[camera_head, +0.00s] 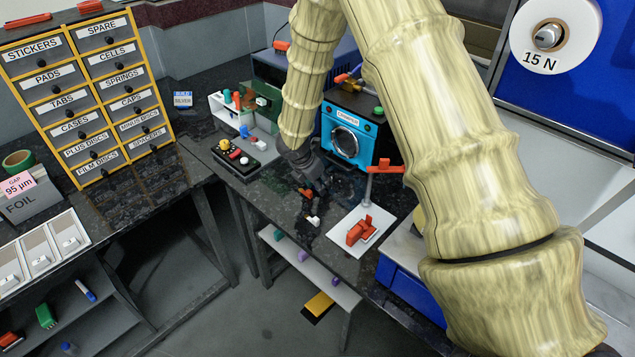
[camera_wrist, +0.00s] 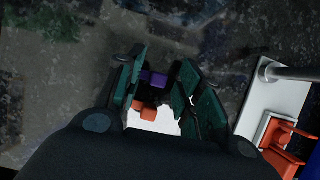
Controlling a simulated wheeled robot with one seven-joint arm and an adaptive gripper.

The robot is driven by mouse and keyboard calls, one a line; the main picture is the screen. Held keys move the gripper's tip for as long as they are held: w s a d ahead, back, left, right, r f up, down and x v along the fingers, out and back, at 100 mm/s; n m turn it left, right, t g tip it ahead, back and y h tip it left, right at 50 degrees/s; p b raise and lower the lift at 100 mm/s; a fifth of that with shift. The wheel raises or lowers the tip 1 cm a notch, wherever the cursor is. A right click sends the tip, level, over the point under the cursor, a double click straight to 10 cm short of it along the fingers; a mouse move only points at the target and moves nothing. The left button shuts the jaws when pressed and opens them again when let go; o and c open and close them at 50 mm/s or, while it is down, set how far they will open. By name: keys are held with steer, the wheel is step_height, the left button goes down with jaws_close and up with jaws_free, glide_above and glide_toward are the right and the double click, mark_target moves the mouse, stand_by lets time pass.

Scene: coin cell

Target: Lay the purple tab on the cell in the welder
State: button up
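My gripper (camera_wrist: 161,70) hangs low over the dark bench, left of the white plate with the red clamp. In the head view my gripper (camera_head: 312,190) is small and partly dark. In the wrist view its two dark green fingers stand apart. A small purple block (camera_wrist: 153,77), perhaps the purple tab, shows between them, close to the left finger. I cannot tell whether both fingers touch it. An orange block (camera_wrist: 145,108) and a white piece (camera_wrist: 155,123) show below it. I cannot make out the cell, nor say for sure which device is the welder.
A white plate (camera_head: 342,221) carries a red clamp (camera_head: 359,230), with a post beside it. A blue crimper (camera_head: 350,118) stands behind. A black box with coloured buttons (camera_head: 240,158) is to the left. The labelled drawer cabinet (camera_head: 88,100) stands far left. Bare bench lies in front of my gripper.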

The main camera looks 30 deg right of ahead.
steer(key=v, duration=1.2)
steer(key=shift+b, duration=0.45)
steer(key=shift+r, duration=0.15)
